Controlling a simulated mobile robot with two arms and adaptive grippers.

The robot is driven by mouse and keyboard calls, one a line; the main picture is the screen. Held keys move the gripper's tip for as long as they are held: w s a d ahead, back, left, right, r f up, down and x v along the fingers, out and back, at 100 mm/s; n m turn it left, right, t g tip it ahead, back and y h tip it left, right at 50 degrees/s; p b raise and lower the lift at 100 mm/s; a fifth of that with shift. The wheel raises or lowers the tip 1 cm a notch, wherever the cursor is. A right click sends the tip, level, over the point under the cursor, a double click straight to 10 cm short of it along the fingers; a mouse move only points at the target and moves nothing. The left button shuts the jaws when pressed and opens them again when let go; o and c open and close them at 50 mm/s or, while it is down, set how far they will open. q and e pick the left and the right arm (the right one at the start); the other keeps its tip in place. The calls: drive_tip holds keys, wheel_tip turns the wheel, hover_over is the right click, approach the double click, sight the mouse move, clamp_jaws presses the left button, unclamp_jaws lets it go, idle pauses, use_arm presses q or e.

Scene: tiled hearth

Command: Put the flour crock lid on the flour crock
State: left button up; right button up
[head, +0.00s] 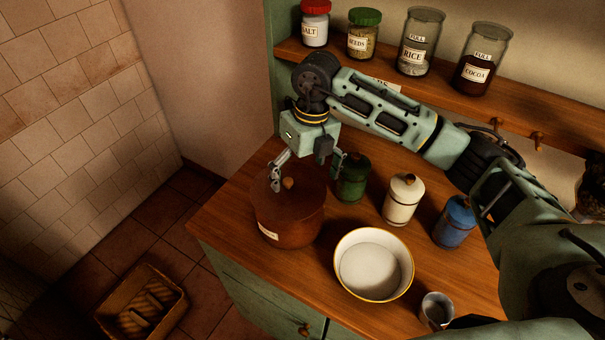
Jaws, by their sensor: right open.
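The brown flour crock (287,229) stands on the wooden counter, with a pale label low on its front that is too small to read. The brown flour crock lid (267,193), with a lighter round knob (288,183), lies over the crock's mouth; it looks about level, but I cannot tell if it is fully seated. My right gripper (306,180) is open above the lid, its fingers spread to either side of the knob. One finger hides part of the lid, and I cannot tell whether it touches. My left gripper is not in view.
Green (351,184), cream (403,201) and blue (454,224) canisters stand right of the crock. A white bowl (346,287) and a metal cup (437,311) are in front. A shelf (440,88) with jars runs behind. A basket (178,310) sits on the floor.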

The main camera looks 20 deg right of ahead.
wheel_tip(320, 180, up, 12)
drive_tip(key=d, duration=0.1)
drive_tip(key=shift+w+d, duration=0.2)
drive_tip(key=shift+d, duration=0.05)
idle(0.4)
drive_tip(key=shift+f, duration=0.1)
idle(0.9)
